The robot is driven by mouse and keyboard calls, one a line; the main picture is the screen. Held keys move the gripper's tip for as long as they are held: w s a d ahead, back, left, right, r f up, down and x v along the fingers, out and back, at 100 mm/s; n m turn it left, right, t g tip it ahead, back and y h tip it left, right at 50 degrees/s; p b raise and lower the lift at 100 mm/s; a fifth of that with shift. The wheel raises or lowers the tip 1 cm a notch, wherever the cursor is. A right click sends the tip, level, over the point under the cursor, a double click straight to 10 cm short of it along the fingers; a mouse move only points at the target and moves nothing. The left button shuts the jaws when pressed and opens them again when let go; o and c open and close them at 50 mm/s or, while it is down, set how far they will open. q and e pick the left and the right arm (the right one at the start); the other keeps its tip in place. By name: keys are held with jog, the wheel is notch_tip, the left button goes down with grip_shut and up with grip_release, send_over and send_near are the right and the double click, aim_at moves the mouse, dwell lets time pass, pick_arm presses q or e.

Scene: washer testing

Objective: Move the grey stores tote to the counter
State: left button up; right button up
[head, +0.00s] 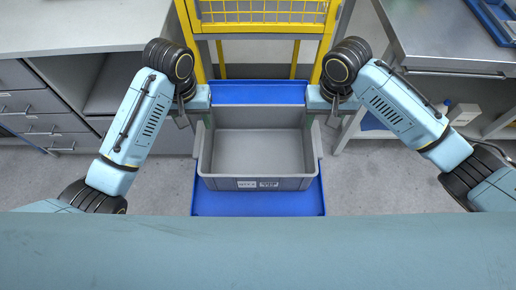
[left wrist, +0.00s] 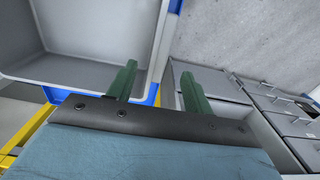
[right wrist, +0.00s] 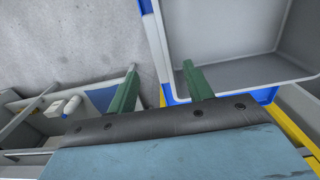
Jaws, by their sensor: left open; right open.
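The grey stores tote (head: 258,145) is an empty open box with labels on its near face. It sits upright on a blue platform (head: 258,203). My left gripper (left wrist: 157,85) is open at the tote's left side. In the left wrist view its green fingers appear on either side of the tote's side wall (left wrist: 157,40). My right gripper (right wrist: 160,85) is open at the right side, its fingers appearing either side of that wall (right wrist: 158,45). Contact cannot be told. In the head view the fingertips are mostly hidden by my wrists.
A yellow wire frame (head: 263,20) stands behind the platform. A pale counter (head: 80,25) with grey drawers (head: 35,112) is at the left. A grey metal bench (head: 440,35) with a blue tray (head: 495,18) is at the right. Floor shows on both sides.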

aim_at(200, 138)
pick_arm(q)
notch_tip(200, 138, down, 8)
jog(key=shift+f, duration=0.2)
pick_arm(e)
notch_tip(200, 138, down, 8)
jog(key=shift+f, duration=0.15)
pick_arm(q)
grip_shut()
pick_arm(e)
grip_shut()
